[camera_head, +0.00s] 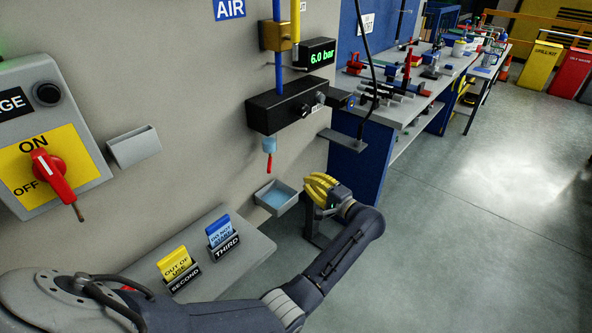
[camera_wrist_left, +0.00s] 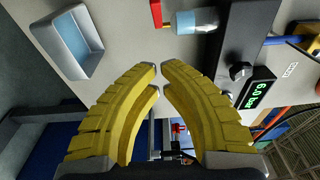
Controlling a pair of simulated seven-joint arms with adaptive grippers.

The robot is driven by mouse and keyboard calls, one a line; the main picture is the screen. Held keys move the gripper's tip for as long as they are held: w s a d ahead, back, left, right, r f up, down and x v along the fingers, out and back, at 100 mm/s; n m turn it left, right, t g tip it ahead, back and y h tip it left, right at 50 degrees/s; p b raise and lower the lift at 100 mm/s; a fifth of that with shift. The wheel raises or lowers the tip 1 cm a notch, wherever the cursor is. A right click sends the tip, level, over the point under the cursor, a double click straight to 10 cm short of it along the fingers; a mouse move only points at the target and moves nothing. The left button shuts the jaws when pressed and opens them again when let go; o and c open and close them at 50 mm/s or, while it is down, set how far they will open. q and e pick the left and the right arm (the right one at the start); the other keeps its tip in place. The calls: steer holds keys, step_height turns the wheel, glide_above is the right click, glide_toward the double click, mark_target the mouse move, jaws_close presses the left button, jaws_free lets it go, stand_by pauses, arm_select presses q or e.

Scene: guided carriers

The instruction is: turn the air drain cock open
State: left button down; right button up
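The air drain cock (camera_head: 269,162) is a small red lever hanging straight down under a pale blue bowl (camera_head: 269,145), below the black air unit (camera_head: 290,105) on the wall. In the left wrist view the red lever (camera_wrist_left: 156,14) is at the top edge, partly cut off, beside the bowl (camera_wrist_left: 195,21). My left gripper (camera_head: 318,187) is to the right of the cock and lower in the picture, apart from it. Its yellow fingers (camera_wrist_left: 159,68) nearly meet at the tips with nothing between them. My right gripper is not in view.
A grey tray with a blue inside (camera_head: 277,197) is on the wall below the cock. The pressure display (camera_head: 316,55) reads 6.0 bar. A red rotary switch (camera_head: 50,172) is at the left. A shelf (camera_head: 235,262) holds yellow and blue tags. A workbench stands behind.

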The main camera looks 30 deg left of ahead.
arm_select(q)
glide_toward(270, 163)
steer(key=w+a, duration=0.2)
steer(key=w, duration=0.3)
steer(key=shift+s+a+f, duration=0.15)
steer(key=shift+s+a, duration=0.05)
steer(key=shift+a, duration=0.45)
steer(key=shift+s+a+f, duration=0.15)
steer(key=shift+s+a, duration=0.05)
steer(key=shift+a, duration=0.4)
steer(key=shift+s+a+f, duration=0.15)
steer(key=shift+s+a, duration=0.05)
steer(key=shift+a, duration=0.45)
